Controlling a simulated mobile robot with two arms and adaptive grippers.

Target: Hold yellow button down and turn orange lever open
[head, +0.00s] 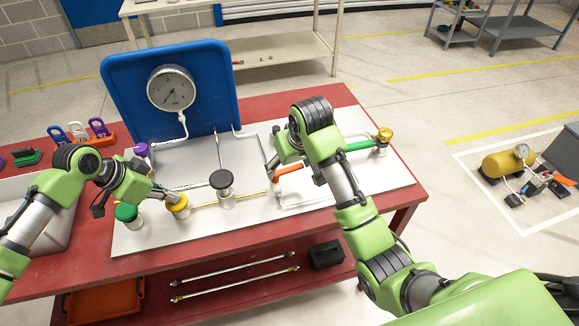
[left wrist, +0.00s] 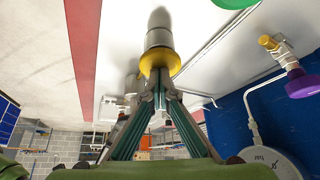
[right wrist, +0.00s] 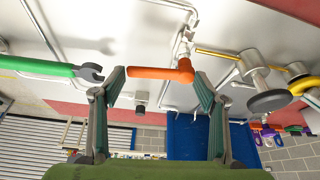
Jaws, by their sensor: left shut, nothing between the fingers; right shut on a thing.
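The yellow button (head: 178,204) stands on the white panel (head: 245,222) at the left. My left gripper (head: 160,190) is shut and empty, its fingertips at the top of the button. In the left wrist view the tips meet against the yellow button (left wrist: 158,62); how far it is pressed I cannot tell. The orange lever (head: 289,170) is on the panel's right part. My right gripper (head: 296,169) is over it, and in the right wrist view its fingers stand at the two ends of the orange lever (right wrist: 160,74), closed on it lengthwise.
A black knob (head: 221,180) stands between yellow button and lever. A green button (head: 126,212) and a purple knob (head: 141,150) are near my left gripper. A gauge (head: 171,88) is on the blue board (head: 225,85) behind.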

